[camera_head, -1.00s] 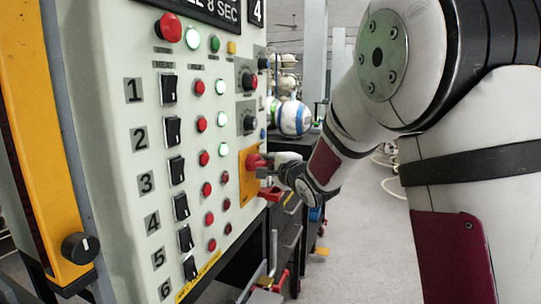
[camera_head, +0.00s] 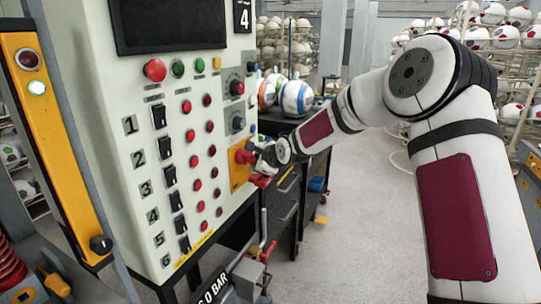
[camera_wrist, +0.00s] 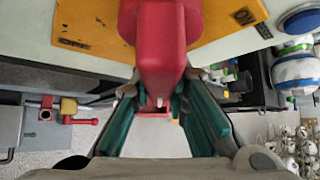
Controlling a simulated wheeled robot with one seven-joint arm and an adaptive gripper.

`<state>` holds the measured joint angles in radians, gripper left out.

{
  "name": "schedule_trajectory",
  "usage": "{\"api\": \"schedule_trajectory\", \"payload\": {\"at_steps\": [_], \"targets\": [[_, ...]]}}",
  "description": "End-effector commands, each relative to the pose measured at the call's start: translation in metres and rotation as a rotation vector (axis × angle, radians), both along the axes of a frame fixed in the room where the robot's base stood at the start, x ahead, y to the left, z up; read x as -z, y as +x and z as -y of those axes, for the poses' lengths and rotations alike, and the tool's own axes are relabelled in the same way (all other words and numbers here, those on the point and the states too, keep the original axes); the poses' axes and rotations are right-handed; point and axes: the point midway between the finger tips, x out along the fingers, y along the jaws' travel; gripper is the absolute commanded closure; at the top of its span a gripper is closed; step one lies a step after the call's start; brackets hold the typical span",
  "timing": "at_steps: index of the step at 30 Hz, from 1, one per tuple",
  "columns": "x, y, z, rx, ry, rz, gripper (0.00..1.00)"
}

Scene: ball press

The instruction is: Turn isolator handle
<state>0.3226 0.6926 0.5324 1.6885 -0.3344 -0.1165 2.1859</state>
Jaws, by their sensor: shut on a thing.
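The isolator handle (camera_head: 243,156) is red and sits on a yellow plate (camera_head: 236,178) at the lower right of the pale control panel (camera_head: 88,90). In the wrist view the red handle (camera_wrist: 162,45) points from the plate down between my fingers, with small lettering on the plate (camera_wrist: 215,25) either side of it. My gripper (camera_wrist: 158,108) is shut on the handle, its teal finger pads on both sides; its fingertips are small and partly hidden in the head view (camera_head: 258,155). The panel's display (camera_head: 170,22) is dark.
Rows of black switches (camera_head: 165,145) and red lamps (camera_head: 190,135) lie left of the handle. Black drawers (camera_head: 285,205) stand below and right of it. A grey fixture with red and yellow parts (camera_wrist: 65,110) shows at left in the wrist view. Open floor (camera_head: 350,215) lies right.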

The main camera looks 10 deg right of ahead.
Motion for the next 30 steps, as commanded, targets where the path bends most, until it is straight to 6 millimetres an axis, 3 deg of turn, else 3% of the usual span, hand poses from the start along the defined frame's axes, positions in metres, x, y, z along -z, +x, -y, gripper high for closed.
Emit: {"api": "schedule_trajectory", "payload": {"at_steps": [15,30], "targets": [[0.009,-0.012,-0.022,0.002,0.274,-0.373,1.00],[0.011,-0.021,-0.027,0.002,0.404,-0.559,1.00]]}}
